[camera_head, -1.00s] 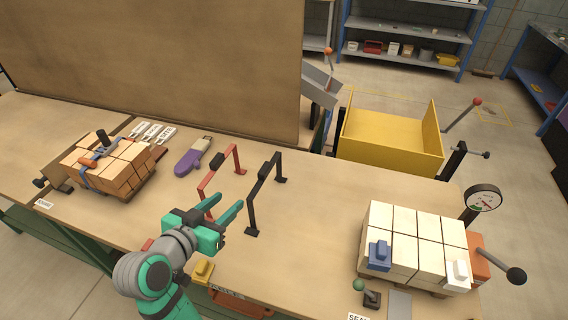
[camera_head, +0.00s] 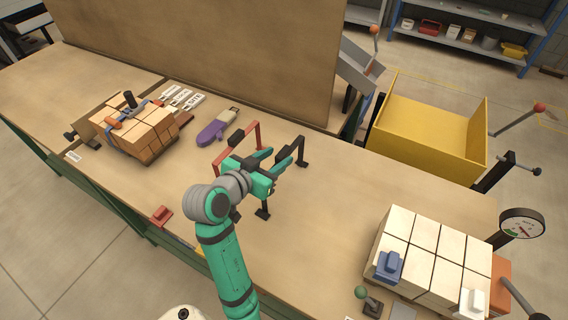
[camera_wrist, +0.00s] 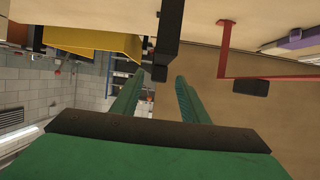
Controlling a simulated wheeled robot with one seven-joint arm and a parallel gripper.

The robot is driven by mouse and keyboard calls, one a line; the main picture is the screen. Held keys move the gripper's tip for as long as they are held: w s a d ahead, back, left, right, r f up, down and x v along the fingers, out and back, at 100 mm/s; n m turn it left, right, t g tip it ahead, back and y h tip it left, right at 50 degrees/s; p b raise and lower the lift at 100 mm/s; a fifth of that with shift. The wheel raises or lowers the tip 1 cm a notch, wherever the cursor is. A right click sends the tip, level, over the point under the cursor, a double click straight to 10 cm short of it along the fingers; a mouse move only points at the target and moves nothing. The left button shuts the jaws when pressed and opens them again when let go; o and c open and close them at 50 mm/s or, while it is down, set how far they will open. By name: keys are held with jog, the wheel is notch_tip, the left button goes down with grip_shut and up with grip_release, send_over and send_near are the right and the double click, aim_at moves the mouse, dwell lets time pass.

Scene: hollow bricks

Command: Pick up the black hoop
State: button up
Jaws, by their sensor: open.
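The black hoop (camera_head: 302,152) stands upright on the workbench, with its feet on the tabletop. My gripper (camera_head: 287,156) is open at the hoop, and its green fingers hide much of the top bar. In the wrist view, the black hoop (camera_wrist: 170,28) runs down from the top edge, its dark lower end near the gap between the open fingertips (camera_wrist: 159,78). I cannot tell whether the bar lies between the fingers or whether they touch it.
A red hoop (camera_head: 258,137) with a black grip stands close on the left. A purple-and-grey tool (camera_head: 212,130) and a strapped brick stack (camera_head: 145,132) lie further left. Pale bricks (camera_head: 430,245) stand at front right. A yellow bin (camera_head: 430,125) is behind the bench. Bench space right of the hoop is clear.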

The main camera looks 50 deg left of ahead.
jog(key=x, duration=0.3)
jog(key=shift+w+d, duration=0.15)
jog(key=shift+w, duration=0.05)
jog(key=shift+w+f, duration=0.2)
jog(key=shift+w, duration=0.05)
grip_shut()
jog(key=shift+w, duration=0.1)
jog(key=shift+r, duration=0.15)
